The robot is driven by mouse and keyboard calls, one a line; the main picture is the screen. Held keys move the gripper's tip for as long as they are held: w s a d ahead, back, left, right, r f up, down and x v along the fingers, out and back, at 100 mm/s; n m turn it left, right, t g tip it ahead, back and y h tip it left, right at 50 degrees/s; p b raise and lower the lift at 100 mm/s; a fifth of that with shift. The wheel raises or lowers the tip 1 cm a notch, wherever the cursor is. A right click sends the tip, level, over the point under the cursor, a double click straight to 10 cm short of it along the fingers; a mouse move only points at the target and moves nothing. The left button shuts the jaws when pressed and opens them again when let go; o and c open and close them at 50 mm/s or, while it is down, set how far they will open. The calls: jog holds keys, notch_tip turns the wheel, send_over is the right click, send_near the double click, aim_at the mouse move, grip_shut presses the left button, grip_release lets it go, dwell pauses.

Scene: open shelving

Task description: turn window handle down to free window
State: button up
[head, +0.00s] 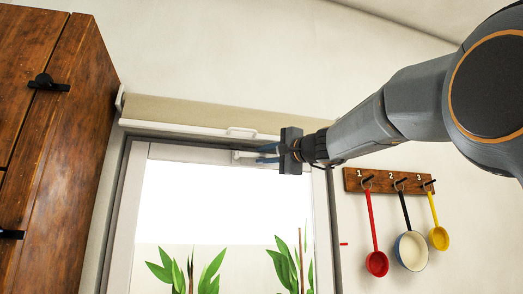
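The white window handle (243,155) is on the top bar of the white window frame (186,153), near its upper right part. It lies roughly level, pointing right towards my gripper. My gripper (266,154) reaches in from the right, with its blue fingers pointing left at the handle. The fingers are apart, one above and one below the handle's right end. I cannot tell whether they touch or clamp it. The gripper's dark body hides what lies behind it. The window appears closed.
A rolled beige blind (190,111) with a white bottom rail (180,129) sits just above the window. A wooden cabinet (65,150) stands at left. A rack (388,181) with hanging ladles is on the wall at right. Green plants (208,268) show low in the window.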

jog(key=shift+p+x, duration=0.35)
jog(key=shift+x, duration=0.5)
grip_shut()
jog(key=shift+d, duration=0.1)
